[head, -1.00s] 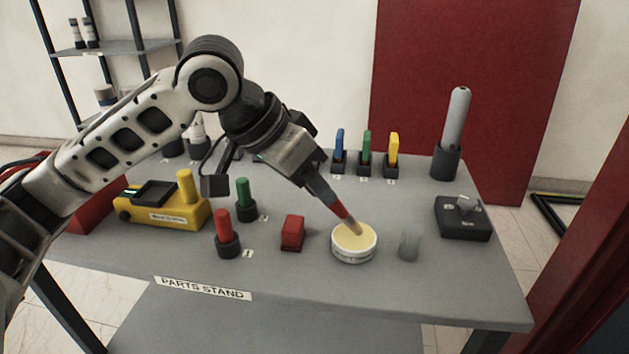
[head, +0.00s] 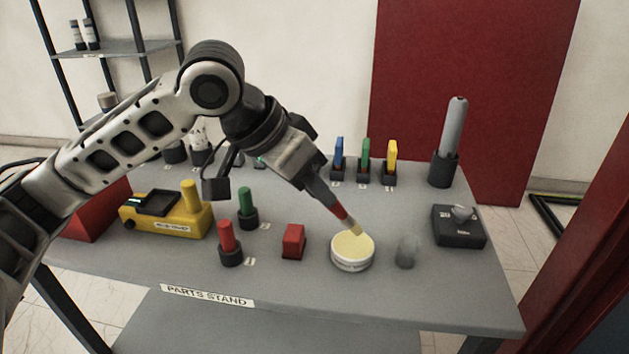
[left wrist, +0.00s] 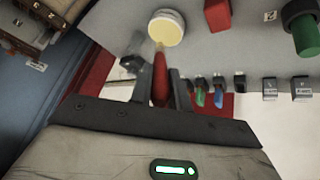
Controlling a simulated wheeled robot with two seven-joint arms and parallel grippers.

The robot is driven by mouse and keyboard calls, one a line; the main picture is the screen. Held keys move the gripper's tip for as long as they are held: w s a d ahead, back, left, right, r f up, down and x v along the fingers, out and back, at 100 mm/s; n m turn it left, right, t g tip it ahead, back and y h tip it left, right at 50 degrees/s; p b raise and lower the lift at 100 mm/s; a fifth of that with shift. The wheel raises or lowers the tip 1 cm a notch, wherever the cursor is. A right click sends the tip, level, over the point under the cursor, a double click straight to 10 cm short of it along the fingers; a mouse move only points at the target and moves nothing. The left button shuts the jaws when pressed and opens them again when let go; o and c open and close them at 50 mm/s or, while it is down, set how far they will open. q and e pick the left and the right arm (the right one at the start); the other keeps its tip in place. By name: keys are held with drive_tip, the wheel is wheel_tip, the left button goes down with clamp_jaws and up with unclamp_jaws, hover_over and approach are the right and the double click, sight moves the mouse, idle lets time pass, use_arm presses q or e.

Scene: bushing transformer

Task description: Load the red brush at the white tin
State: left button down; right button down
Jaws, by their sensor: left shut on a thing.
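My left gripper (head: 326,196) is shut on the red brush (head: 341,211). The brush slants down to the right, with its pale bristle tip at the white tin (head: 352,262). The tin is round, open and filled with a pale yellow substance. The tip overlaps the tin's far inner part; whether it touches the surface I cannot tell. In the left wrist view the red brush (left wrist: 160,78) stands between the fingers and points at the tin (left wrist: 167,28). My right gripper is not in view.
A red block (head: 293,241) stands left of the tin and a grey cylinder (head: 406,251) right of it. Blue, green and yellow brushes (head: 365,156) stand in holders behind.

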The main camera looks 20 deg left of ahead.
use_arm(q)
wheel_tip(320, 180, up, 2)
drive_tip(key=shift+p, duration=0.85)
drive_tip(key=shift+r+p, duration=0.7)
drive_tip(key=shift+p, duration=0.2)
drive_tip(key=shift+r+p, duration=0.6)
drive_tip(key=shift+p, duration=0.25)
drive_tip(key=shift+r+p, duration=0.2)
drive_tip(key=shift+p, duration=0.1)
drive_tip(key=shift+f, duration=0.1)
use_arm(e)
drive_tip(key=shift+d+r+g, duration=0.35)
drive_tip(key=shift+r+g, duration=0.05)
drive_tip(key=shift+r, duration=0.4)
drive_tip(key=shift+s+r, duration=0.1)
